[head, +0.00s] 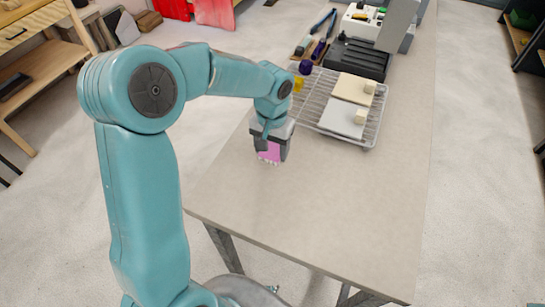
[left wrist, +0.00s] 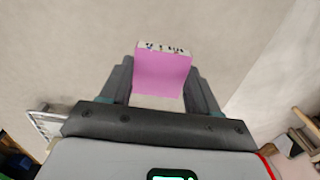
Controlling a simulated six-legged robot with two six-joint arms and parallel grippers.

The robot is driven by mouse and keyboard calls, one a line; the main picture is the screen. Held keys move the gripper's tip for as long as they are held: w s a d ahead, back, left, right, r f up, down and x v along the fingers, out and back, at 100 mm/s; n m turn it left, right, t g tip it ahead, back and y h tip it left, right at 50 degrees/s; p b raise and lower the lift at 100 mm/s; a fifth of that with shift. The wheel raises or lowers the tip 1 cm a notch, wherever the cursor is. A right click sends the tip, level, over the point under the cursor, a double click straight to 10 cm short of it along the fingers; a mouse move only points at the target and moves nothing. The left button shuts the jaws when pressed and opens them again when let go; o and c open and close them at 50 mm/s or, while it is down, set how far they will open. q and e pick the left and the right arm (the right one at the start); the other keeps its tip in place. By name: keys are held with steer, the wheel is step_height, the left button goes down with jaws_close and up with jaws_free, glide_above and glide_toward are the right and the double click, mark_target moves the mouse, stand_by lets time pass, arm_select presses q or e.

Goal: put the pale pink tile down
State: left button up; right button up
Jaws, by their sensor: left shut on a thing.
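The pale pink tile (head: 269,152) is between the fingers of my left gripper (head: 270,155) in the head view. In the left wrist view the tile (left wrist: 162,75) shows its pink face and a whitish, dark-speckled far edge. My left gripper (left wrist: 162,90) is shut on it, with a dark finger on each side. The tile is over the bare left part of the table (head: 330,225). I cannot tell whether its lower edge touches the table top. My right gripper is not in view.
A wire rack (head: 312,107) with a cream tile (head: 350,90) and a white tile (head: 340,119), each bearing a small block, stands behind and right. A dark box (head: 358,58) and tools (head: 318,40) lie farther back. The table's front is clear.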

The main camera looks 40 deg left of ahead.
mark_target(272, 166)
arm_select(q)
step_height(272, 166, down, 4)
steer(key=shift+s+f, duration=0.1)
steer(key=shift+f, duration=0.05)
steer(key=shift+w+f, duration=0.2)
steer(key=shift+s, duration=0.1)
steer(key=shift+f, duration=0.2)
steer(key=o, duration=1.3)
steer(key=shift+c, duration=0.2)
steer(key=shift+r, duration=0.1)
